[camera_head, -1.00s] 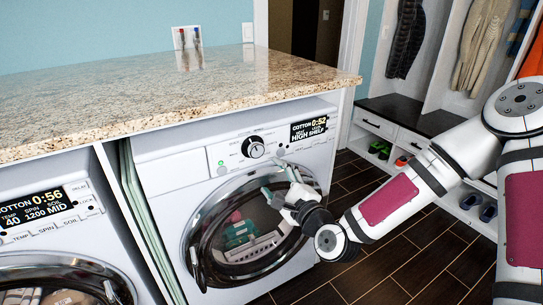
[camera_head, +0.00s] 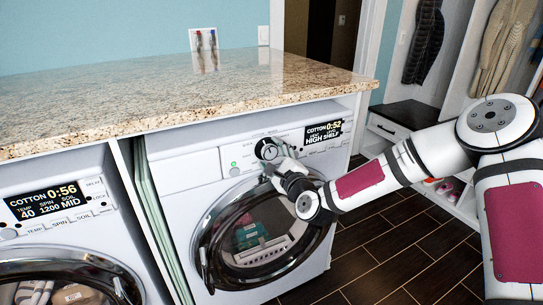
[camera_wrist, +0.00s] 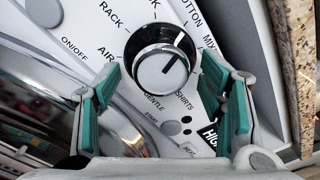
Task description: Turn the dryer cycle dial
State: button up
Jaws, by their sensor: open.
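The dryer cycle dial (camera_head: 267,149) is a round silver knob with a black rim on the front panel of the right-hand machine. In the wrist view the dial (camera_wrist: 164,68) shows a dark pointer line, with printed labels around it such as RACK, AIR, GENTLE and SHIRTS. My gripper (camera_head: 275,163) is at the panel just below the dial, partly covering it in the head view. In the wrist view my gripper (camera_wrist: 163,92) has its two green-padded fingers spread apart, one on either side of the dial's lower part. I cannot tell whether they touch it.
The dryer's round door (camera_head: 255,240) is shut below the dial. A granite counter (camera_head: 180,100) overhangs the panel closely. A second machine (camera_head: 60,215) stands at the left. Open floor (camera_head: 400,260) lies to the right.

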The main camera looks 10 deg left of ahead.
jog(key=shift+w+a, duration=0.25)
jog(key=shift+w, duration=0.1)
jog(key=c, duration=1.2)
jog(key=shift+n, duration=0.3)
